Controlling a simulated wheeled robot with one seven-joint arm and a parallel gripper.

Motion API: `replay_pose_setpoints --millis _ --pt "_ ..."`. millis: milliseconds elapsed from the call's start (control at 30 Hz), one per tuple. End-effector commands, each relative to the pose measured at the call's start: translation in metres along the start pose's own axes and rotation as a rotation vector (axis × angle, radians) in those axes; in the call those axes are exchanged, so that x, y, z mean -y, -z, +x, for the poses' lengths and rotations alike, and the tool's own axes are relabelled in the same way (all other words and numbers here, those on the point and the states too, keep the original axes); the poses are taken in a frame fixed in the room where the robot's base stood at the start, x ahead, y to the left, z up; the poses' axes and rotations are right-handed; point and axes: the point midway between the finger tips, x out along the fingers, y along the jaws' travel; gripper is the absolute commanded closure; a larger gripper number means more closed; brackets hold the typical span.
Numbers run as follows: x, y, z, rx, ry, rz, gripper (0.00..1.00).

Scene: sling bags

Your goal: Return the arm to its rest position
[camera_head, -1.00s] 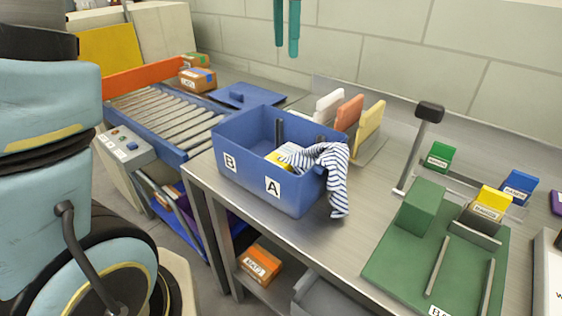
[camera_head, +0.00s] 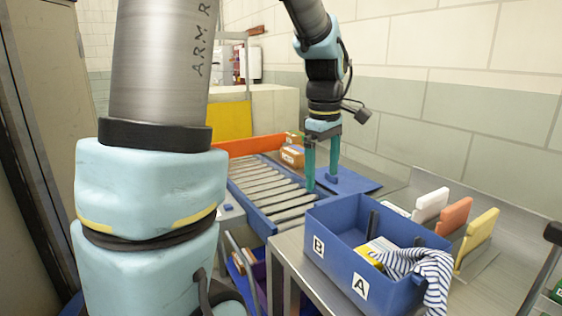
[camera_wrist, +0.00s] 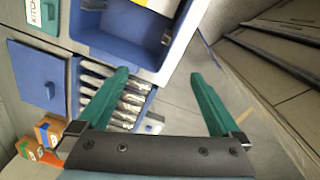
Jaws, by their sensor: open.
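My arm's long silver link and pale blue joint fill the left of the head view. The arm's far end reaches down from the top centre, with my gripper (camera_head: 322,184) pointing down. Its two teal fingers are apart and hold nothing. In that view it overlaps the right side of the roller conveyor, left of and beyond the blue bin. In the wrist view my gripper (camera_wrist: 158,75) shows both fingers spread with nothing between them. The blue bin (camera_head: 333,243), marked A and B, stands on the metal bench and also shows in the wrist view (camera_wrist: 180,58).
A striped cloth (camera_head: 425,268) hangs over the bin's right rim, beside a yellow item inside. The roller conveyor (camera_head: 262,182) carries cardboard boxes (camera_head: 292,156) at its far end. A flat blue panel (camera_head: 352,182) lies beside it. White, orange and yellow upright pieces (camera_head: 456,215) stand behind the bin.

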Motion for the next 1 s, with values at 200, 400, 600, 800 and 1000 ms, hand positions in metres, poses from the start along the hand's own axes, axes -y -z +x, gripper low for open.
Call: replay_pose_setpoints --millis 200,400,600,800,1000 --pt "0.074 0.048 0.048 -0.028 -0.020 0.391 0.00" --pt "0.136 0.066 0.079 -0.065 -0.024 0.720 0.00" --pt "0.167 0.070 0.092 -0.087 -0.020 0.893 0.00" --pt "0.171 0.069 0.094 -0.090 -0.018 0.925 0.00" --pt "0.170 0.069 0.093 -0.090 -0.018 0.923 0.00"
